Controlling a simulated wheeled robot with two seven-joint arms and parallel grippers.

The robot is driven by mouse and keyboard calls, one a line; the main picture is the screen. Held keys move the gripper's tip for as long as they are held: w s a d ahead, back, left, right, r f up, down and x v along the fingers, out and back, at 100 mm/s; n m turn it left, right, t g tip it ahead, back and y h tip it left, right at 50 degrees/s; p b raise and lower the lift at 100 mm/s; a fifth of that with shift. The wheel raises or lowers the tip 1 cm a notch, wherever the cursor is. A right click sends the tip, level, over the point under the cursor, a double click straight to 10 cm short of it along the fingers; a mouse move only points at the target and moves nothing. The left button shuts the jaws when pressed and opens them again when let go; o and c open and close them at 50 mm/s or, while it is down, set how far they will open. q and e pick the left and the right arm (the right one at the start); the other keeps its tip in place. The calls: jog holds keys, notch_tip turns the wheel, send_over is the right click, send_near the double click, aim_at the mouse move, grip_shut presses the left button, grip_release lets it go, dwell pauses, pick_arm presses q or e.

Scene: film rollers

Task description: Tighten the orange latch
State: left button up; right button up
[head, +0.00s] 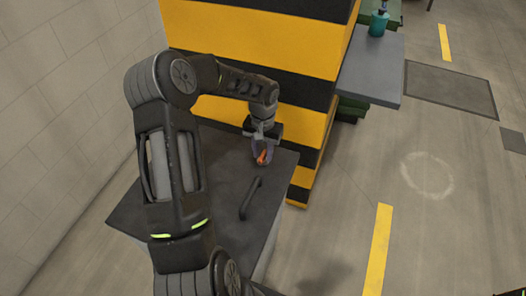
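The orange latch (263,158) is a small orange piece near the back right of a dark-topped unit (198,213). My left gripper (262,155) points down at it, with its fingers around or right beside the latch. The fingers and my arm hide part of it. At this size I cannot tell whether the fingers are closed on the latch or only surround it.
A dark bar handle (250,198) stands on the unit's top, in front of the latch. A yellow-and-black striped block (262,40) rises right behind. A grey shelf (372,68) holds a teal bottle (378,22). A wall is at left; floor at right is open.

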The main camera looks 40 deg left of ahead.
pick_arm(q)
grip_shut()
jog(key=shift+m, duration=0.4)
jog(key=m, duration=0.6)
jog(key=shift+b, duration=0.3)
jog(key=m, duration=1)
jog(key=shift+m, duration=0.4)
dwell(0.3)
jog(key=shift+o, duration=1)
grip_release()
